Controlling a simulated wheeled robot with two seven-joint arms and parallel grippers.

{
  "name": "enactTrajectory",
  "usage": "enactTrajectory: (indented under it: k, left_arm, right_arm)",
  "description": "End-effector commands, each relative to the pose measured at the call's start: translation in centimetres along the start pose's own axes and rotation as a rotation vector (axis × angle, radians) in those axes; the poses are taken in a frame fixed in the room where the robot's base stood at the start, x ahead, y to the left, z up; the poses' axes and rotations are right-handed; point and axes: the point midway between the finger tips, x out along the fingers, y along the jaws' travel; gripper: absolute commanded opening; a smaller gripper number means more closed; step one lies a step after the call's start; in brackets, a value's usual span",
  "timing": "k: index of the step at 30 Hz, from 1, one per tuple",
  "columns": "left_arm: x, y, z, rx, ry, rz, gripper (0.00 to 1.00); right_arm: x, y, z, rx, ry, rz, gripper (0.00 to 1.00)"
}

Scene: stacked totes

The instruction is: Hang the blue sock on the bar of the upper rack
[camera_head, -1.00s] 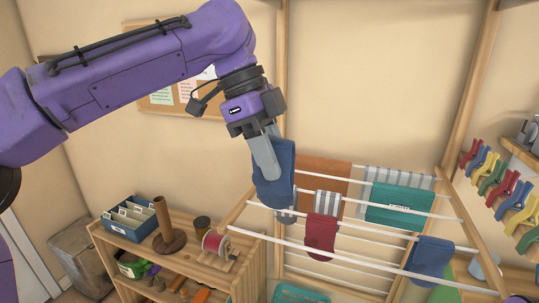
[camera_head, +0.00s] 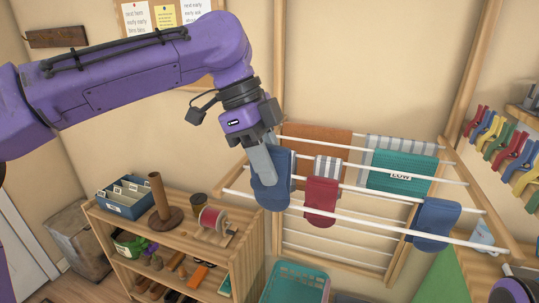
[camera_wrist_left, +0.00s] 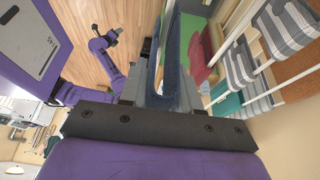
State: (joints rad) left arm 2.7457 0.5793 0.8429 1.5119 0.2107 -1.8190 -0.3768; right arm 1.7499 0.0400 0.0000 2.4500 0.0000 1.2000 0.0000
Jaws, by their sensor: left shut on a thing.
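My left gripper (camera_head: 262,170) is shut on the blue sock (camera_head: 284,172), seen in the head view at the left end of the rack. In the left wrist view the sock (camera_wrist_left: 172,60) stands out beyond the jaws (camera_wrist_left: 160,85). The sock overlaps the rack's front white bar (camera_head: 350,216) and hides part of it; I cannot tell whether it touches the bar or lies over it. In the left wrist view, a second purple arm, my right one, shows small at upper left; its jaws are unclear.
The rack's bars carry a red sock (camera_head: 321,196), another blue sock (camera_head: 434,220), a striped sock (camera_head: 328,166), an orange towel (camera_head: 318,141) and a teal cloth (camera_head: 400,172). A wooden shelf (camera_head: 245,250) stands below left, a teal basket (camera_head: 295,283) below. Colored clips hang at right.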

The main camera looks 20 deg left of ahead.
Motion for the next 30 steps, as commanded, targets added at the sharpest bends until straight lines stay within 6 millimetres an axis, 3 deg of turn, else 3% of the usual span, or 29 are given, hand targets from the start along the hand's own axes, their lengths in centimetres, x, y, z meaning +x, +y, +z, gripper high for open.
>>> enactTrajectory:
  k: [30]
  left_arm:
    - [8.7, 0.0, 3.7, -0.001, 0.0, 0.0, 0.03]
  right_arm:
    - [4.8, -0.4, 2.0, 0.0, 0.0, 0.0, 0.43]
